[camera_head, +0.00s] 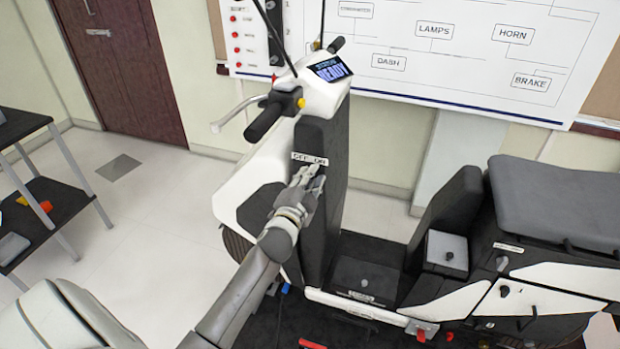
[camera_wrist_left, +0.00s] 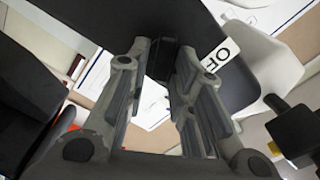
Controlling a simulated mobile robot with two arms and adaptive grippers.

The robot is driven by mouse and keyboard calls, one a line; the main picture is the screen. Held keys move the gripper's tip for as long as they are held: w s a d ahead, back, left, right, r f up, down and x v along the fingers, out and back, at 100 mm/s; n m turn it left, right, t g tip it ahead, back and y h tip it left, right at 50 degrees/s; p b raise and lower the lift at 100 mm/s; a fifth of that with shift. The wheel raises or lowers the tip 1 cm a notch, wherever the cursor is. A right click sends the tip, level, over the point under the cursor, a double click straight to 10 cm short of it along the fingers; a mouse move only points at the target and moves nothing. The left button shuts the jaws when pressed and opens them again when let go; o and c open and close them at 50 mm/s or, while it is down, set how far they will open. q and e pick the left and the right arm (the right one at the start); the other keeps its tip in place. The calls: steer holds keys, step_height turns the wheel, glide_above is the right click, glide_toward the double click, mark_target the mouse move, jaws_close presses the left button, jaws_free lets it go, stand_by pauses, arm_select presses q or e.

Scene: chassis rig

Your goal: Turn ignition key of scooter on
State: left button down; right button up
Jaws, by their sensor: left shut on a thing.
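The white and black scooter (camera_head: 330,135) stands in front of me. Its dash screen (camera_head: 328,69) is lit and reads "READY". A white OFF/ON label (camera_head: 310,159) sits on the dark front column, just above my left gripper (camera_head: 313,178). The gripper's fingers are closed at the column under the label. In the left wrist view, the fingertips close around a small dark piece, the ignition key (camera_wrist_left: 161,62), with part of the label (camera_wrist_left: 220,54) beside it. The key is hidden by the fingers in the head view, and its exact angle cannot be told. My right gripper is out of view.
The handlebar grip (camera_head: 265,120) and brake lever (camera_head: 235,112) stick out above my left arm. The seat (camera_head: 560,200) is at the right. A black shelf (camera_head: 45,205) stands at the left, with clear floor between. A wiring board (camera_head: 450,50) hangs behind.

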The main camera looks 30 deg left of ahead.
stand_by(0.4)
arm_select(q)
steer(key=c, duration=1.5)
jaws_free()
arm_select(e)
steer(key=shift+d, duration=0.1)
arm_select(q)
steer(key=v, duration=1.2)
steer(key=shift+f, duration=0.1)
